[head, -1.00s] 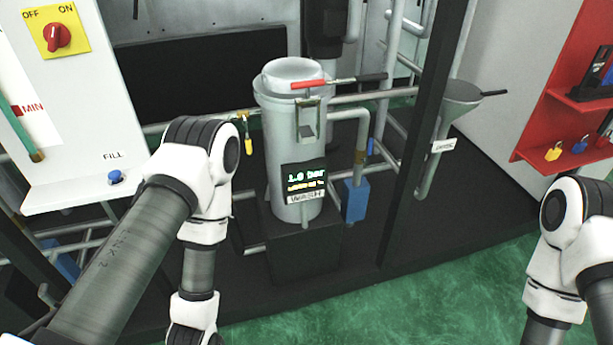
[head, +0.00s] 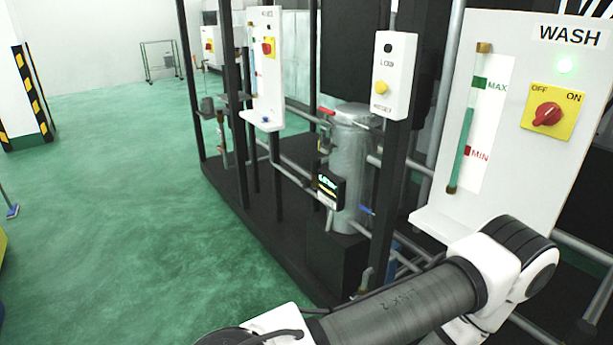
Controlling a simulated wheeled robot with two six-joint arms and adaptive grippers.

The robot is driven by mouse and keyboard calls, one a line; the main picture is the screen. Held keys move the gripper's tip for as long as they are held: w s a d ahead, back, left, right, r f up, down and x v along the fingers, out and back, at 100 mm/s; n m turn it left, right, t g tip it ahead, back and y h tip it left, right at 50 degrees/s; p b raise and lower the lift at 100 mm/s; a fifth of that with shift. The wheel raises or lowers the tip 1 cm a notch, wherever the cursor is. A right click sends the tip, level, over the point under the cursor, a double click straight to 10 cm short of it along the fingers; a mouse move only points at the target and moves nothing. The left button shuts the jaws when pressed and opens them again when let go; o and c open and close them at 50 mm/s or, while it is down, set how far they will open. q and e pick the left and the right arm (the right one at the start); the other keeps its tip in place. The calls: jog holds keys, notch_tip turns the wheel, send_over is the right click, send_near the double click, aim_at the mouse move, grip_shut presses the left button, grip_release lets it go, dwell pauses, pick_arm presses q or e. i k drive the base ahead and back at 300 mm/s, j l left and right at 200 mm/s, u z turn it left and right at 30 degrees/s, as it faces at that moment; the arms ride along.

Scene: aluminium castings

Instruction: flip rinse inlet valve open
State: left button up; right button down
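No label in the head view clearly marks the rinse inlet valve, and I cannot tell which handle is its own. A grey filter canister (head: 352,170) stands upright on the skid, with a small red handle (head: 327,111) near its top. A small blue handle (head: 367,210) shows low on its right side. A white panel (head: 268,75) with a red switch and a tiny, unreadable label stands farther back. My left arm crosses the bottom right in front of the WASH panel (head: 565,85). Neither gripper is in view.
The black skid edge (head: 255,225) runs along the equipment's left side. Black posts and grey pipes crowd the skid.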

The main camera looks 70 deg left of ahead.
aim_at(363, 208)
jog(key=j+u, duration=0.35)
jog(key=u, duration=0.15)
jog(key=j+u, duration=0.8)
jog(key=u, duration=0.15)
jog(key=i+l+z, duration=0.15)
jog(key=i, duration=0.15)
jog(key=i+l+z, duration=0.15)
jog(key=i, duration=0.1)
